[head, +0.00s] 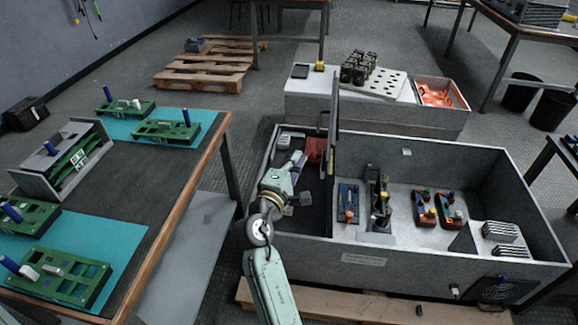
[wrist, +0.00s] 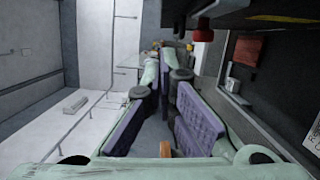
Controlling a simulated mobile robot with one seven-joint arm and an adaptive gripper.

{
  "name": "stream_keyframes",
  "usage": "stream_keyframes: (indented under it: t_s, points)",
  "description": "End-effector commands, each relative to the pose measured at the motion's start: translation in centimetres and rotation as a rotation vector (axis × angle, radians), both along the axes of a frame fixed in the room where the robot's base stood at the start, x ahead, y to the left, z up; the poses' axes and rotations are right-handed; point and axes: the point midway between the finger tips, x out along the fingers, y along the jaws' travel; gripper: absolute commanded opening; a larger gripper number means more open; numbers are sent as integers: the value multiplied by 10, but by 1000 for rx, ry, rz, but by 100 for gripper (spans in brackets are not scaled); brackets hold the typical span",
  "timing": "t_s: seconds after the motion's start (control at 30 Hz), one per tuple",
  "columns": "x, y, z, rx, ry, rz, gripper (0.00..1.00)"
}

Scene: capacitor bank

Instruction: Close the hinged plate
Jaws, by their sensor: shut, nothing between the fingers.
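The hinged plate (head: 334,140) stands upright inside the grey open-topped cabinet (head: 420,256). I see it almost edge-on, between the narrow left bay and the wide right bay. My gripper (head: 298,160), with purple finger pads, is over the left bay, just left of the plate. Whether it touches the plate I cannot tell. In the wrist view the fingers (wrist: 168,75) converge with nothing between them. The plate's hinge line is hard to make out, and my arm hides part of the left bay.
The right bay holds a blue module (head: 348,203), a black post (head: 379,205) and red modules (head: 424,210). A bench with green boards (head: 168,132) stands left. A low grey cabinet (head: 400,118) with black cylinders (head: 358,70) stands behind.

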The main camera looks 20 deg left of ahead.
Motion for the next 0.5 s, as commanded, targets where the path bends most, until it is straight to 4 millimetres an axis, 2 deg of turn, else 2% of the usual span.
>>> stream_keyframes:
  t_s: [0.03,0.1,0.3,0.5]
  points:
    - [9,-1,4,-4,-2,-3,0]
    - [9,-13,1,3,3,-6,0]
    - [14,-32,3,3,3,-4,0]
    - [16,-39,4,2,0,-1,0]
